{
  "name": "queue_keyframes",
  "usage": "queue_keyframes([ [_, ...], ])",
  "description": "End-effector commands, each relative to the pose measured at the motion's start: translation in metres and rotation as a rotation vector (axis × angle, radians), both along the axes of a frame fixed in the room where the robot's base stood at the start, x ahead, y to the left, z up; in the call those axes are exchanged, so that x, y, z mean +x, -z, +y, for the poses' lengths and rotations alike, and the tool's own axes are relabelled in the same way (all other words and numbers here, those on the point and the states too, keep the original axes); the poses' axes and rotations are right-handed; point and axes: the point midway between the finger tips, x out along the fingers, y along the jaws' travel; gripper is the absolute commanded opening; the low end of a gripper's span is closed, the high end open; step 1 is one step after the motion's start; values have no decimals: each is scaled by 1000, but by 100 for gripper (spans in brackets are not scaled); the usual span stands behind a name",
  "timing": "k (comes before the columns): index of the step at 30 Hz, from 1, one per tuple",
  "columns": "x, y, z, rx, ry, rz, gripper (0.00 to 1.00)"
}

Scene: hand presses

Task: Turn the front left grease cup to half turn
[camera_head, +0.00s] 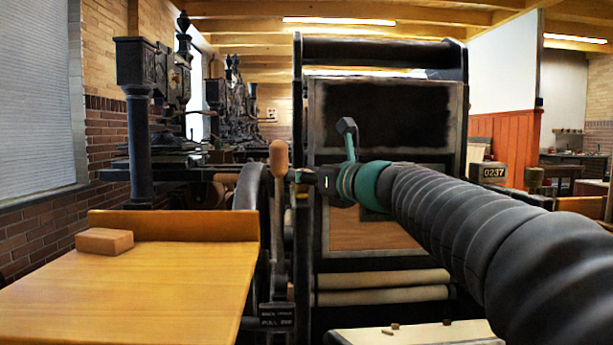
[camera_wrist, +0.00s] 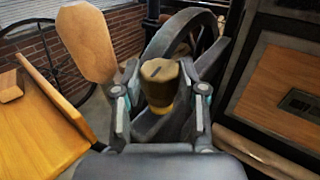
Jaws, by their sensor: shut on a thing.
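The grease cup (camera_wrist: 160,88) is a small brown knob with a yellowish band at its base, and a short dark mark shows on its top. It stands between the two fingers of my gripper (camera_wrist: 160,76) in the wrist view, and the gripper is shut on it. In the head view my gripper (camera_head: 304,176) reaches leftward to the press's front left edge, right of the wooden-handled lever (camera_head: 279,200). The cup is too small and covered there to read clearly.
The lever's wooden grip (camera_wrist: 86,42) rises close to the left finger. A large dark wheel (camera_head: 249,190) stands behind it. A wooden table (camera_head: 150,290) with a tan block (camera_head: 104,241) is at left. The press bed and panel (camera_head: 375,235) lie to the right.

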Motion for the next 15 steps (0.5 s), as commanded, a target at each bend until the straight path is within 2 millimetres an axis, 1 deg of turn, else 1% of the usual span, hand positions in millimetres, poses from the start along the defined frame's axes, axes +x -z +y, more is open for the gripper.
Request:
queue_keyframes([
  [6, -2, 0, 3, -1, 101, -2, 6],
  [15, -1, 0, 3, -1, 163, -1, 6],
])
